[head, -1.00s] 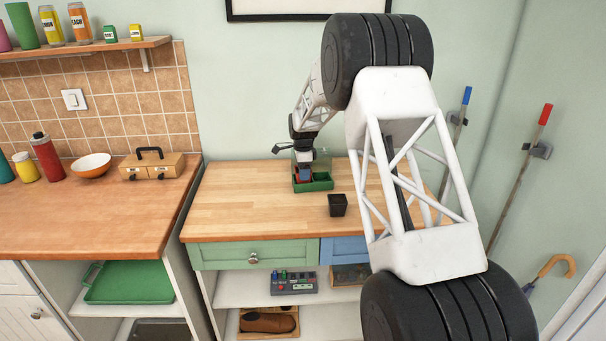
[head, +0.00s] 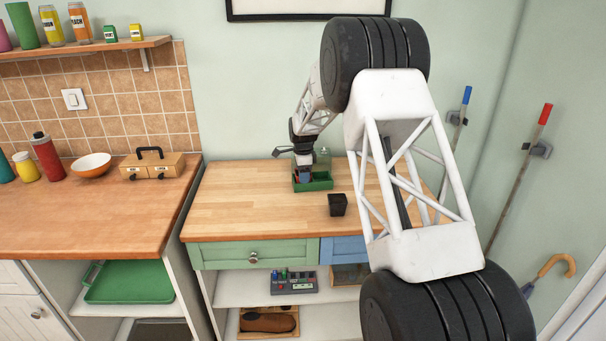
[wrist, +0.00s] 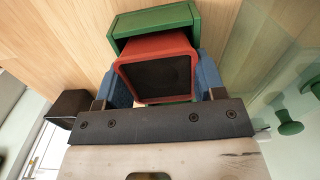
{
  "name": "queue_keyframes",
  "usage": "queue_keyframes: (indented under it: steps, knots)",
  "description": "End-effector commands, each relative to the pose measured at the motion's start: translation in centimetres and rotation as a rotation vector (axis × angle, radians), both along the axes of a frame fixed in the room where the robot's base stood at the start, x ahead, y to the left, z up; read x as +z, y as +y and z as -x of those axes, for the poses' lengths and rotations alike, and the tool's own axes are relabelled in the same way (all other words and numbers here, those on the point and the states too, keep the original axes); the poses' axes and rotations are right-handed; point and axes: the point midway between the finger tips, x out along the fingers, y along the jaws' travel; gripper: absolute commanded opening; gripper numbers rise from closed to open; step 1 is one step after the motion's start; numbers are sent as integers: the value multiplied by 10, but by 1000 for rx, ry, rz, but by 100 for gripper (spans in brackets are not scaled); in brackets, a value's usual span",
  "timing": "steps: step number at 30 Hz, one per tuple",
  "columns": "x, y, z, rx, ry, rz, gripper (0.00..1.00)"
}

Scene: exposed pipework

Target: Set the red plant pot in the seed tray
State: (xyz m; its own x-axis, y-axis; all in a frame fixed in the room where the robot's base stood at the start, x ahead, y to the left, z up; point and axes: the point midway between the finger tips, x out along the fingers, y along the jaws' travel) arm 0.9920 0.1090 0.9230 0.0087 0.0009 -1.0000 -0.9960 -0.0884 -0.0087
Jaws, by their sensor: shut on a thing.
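The red plant pot (wrist: 158,75), square with a dark inside, is held between the blue fingers of my gripper (wrist: 160,82) in the wrist view. The green seed tray (wrist: 155,20) shows around it, with rim above and a strip below the pot. In the head view my gripper (head: 304,177) is down at the tray (head: 318,185), at its left part. The pot is mostly hidden there by the gripper. I cannot tell whether the pot touches the tray floor.
A black pot (head: 337,205) stands on the wooden worktop (head: 250,205) just right and in front of the tray. A clear object (head: 323,156) stands behind the tray. The worktop left of the tray is free. A wooden box (head: 152,165) sits on the left counter.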

Motion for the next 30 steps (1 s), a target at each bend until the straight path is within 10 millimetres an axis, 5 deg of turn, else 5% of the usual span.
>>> queue_keyframes:
  steps: [5, 6, 10, 23, 30]
  knots:
    - [-17, 0, 4, 0, 15, 1, 37]
    - [-18, 0, 4, 0, 17, 2, 69]
    - [-21, -1, 5, 0, 22, 3, 88]
    - [-15, -1, 7, 0, 27, 3, 88]
    - [15, -1, 5, 0, 19, 2, 88]
